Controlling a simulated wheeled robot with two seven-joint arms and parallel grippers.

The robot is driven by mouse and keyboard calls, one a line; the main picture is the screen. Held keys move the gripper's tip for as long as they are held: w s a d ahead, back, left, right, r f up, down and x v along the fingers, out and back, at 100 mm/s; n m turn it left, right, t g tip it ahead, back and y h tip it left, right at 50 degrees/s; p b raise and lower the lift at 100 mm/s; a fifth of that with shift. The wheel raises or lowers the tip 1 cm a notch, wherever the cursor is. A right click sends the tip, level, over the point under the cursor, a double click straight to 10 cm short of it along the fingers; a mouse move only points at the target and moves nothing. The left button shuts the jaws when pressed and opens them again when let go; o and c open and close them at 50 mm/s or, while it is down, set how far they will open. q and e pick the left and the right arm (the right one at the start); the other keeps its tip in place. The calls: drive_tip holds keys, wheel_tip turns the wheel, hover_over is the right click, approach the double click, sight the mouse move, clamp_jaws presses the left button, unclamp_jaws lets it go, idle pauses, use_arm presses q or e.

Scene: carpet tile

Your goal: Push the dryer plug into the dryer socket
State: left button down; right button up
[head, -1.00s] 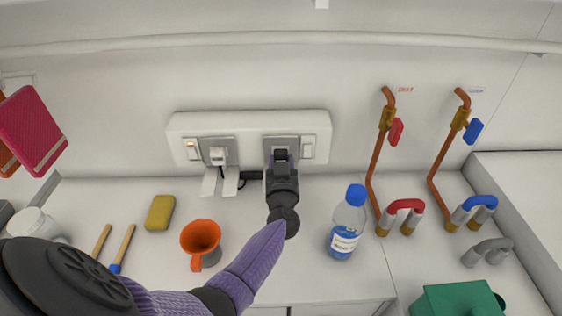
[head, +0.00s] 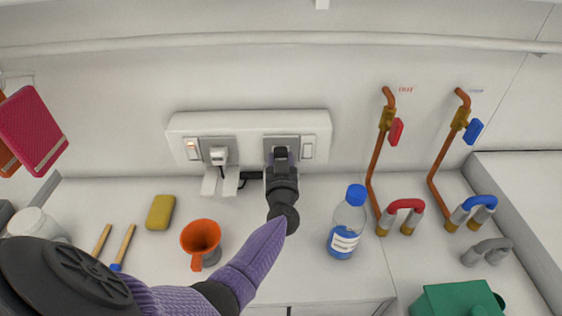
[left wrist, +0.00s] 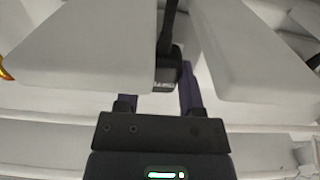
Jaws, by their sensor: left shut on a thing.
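The wall socket strip (head: 248,122) carries two socket plates. My left gripper (head: 281,165) is at the right-hand plate (head: 294,141), which I take as the dryer socket. It is shut on a dark plug, taken as the dryer plug (head: 281,153), right at the plate. The gripper and plug cover the socket holes, so I cannot tell how deep the plug sits. In the left wrist view a black block with small print (left wrist: 167,76) and a dark cord lies between two pale wedge shapes. My right gripper is not in view.
A white plug (head: 218,156) sits in the left-hand plate, with two white flaps below. A yellow sponge (head: 160,212), orange funnel (head: 201,240) and blue-capped bottle (head: 347,222) stand on the counter. Copper pipes with red and blue valves (head: 396,131) rise at right.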

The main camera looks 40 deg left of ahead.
use_arm(q)
drive_tip(key=shift+w+a, duration=0.1)
drive_tip(key=shift+w, duration=0.05)
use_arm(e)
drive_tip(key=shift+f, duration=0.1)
use_arm(q)
drive_tip(key=shift+c, duration=2)
unclamp_jaws()
drive_tip(key=shift+o, duration=1.3)
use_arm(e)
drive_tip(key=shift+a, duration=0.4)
use_arm(q)
drive_tip(key=p+v, duration=0.2)
drive_tip(key=v, duration=0.8)
drive_tip(key=shift+p, duration=0.35)
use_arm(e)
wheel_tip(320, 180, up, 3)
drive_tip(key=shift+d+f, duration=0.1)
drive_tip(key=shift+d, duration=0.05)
use_arm(q)
drive_tip(key=shift+a, duration=0.1)
